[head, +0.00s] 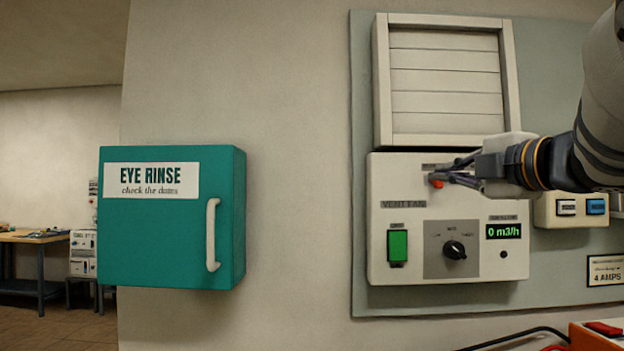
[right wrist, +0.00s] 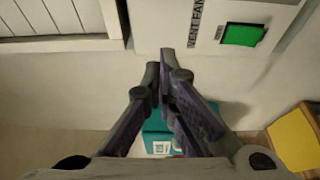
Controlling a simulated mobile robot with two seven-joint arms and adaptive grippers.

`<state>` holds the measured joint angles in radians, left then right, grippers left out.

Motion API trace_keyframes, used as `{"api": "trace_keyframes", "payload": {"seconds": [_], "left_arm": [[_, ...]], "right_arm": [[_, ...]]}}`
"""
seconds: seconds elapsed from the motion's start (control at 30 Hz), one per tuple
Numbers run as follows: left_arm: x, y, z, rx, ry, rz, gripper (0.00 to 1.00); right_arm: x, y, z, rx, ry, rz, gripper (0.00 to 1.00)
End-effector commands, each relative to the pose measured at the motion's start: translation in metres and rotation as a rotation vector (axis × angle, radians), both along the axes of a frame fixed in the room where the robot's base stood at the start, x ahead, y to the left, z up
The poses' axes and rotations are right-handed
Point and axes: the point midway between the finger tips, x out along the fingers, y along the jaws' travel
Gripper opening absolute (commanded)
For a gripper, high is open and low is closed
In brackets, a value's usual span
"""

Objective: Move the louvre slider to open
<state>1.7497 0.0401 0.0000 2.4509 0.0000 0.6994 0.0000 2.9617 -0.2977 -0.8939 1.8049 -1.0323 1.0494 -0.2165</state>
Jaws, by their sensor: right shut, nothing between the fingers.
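The white vent fan panel (head: 390,270) hangs on the wall, and it also shows in the right wrist view (right wrist: 280,14). The louvre (head: 445,82) above it has its slats lying flat and closed; part of it shows in the right wrist view (right wrist: 60,18). A small orange-red slider knob (head: 437,184) shows at the panel's upper part. My right gripper (head: 436,176) is shut and empty, its fingertips at the knob in the picture; I cannot tell whether they touch it. The gripper hides most of the slider's track. In the right wrist view the fingertips (right wrist: 164,60) are together. My left gripper is out of view.
The panel has a green switch (head: 398,246), a black rotary knob (head: 455,250) and a display (head: 504,231) reading 0 m3/h. A teal eye rinse cabinet (head: 170,245) with a white handle juts out at left. A box with switches (head: 566,222) is at right.

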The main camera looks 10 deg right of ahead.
Motion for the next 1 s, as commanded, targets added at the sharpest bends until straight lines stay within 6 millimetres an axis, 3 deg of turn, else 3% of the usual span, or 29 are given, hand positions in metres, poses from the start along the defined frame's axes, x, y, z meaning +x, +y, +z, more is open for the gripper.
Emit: {"api": "trace_keyframes", "payload": {"seconds": [0.17, 0.43, 0.63, 0.8, 1.0], "left_arm": [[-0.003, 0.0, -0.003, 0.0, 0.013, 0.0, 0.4], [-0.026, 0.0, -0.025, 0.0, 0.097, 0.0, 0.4], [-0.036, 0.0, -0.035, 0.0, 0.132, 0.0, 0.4], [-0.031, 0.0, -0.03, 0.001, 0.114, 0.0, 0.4], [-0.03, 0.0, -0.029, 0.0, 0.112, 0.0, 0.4]], "right_arm": [[0.009, 0.001, -0.004, 0.001, 0.007, 0.001, 0.0], [0.066, 0.006, -0.013, 0.0, 0.017, 0.002, 0.0], [0.106, 0.01, -0.009, 0.002, 0.011, 0.002, 0.0], [0.094, -0.018, 0.0, 0.006, 0.001, -0.001, 0.0], [0.091, -0.029, -0.001, 0.003, 0.002, -0.001, 0.0]]}}
